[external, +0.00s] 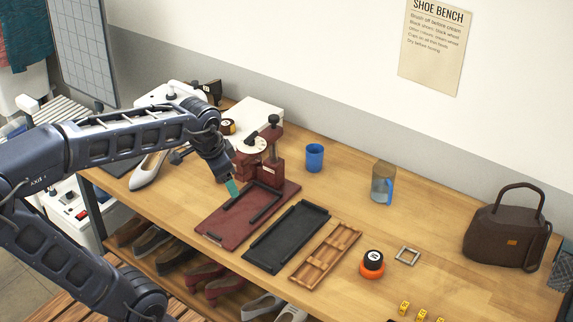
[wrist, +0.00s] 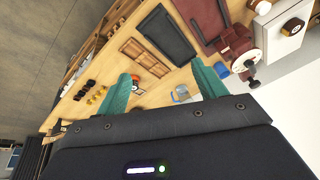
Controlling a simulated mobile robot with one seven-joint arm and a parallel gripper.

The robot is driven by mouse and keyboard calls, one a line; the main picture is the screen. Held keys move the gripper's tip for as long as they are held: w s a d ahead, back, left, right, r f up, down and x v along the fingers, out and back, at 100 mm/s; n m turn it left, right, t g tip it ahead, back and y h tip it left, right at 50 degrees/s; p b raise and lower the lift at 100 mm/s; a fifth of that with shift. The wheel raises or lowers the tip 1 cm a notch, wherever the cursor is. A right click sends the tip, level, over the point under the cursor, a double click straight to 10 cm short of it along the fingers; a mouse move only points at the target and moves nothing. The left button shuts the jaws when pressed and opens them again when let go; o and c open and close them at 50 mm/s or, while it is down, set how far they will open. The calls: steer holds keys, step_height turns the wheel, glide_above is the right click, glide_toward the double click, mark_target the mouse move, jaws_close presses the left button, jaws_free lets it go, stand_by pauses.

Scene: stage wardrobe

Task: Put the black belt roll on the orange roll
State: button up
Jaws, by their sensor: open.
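A black roll (external: 373,257) with a white label on its top sits on the orange roll (external: 371,271), near the front right of the bench. The black roll looks level and rests directly on the orange one. My gripper (external: 232,188) is over the dark red tray, well to the left of the two rolls and apart from them. In the wrist view my gripper (wrist: 163,80) shows two teal fingers spread wide with nothing held between them. The left finger partly hides the area of the rolls there.

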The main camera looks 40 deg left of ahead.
steer(key=s+a+f+n+t, duration=0.1)
steer(key=s+a+n, duration=0.2)
steer(key=s+n, duration=0.2)
steer(key=shift+s+a+f+n, duration=0.2)
steer(key=shift+s+a+n, duration=0.15)
steer(key=shift+s, duration=1.3)
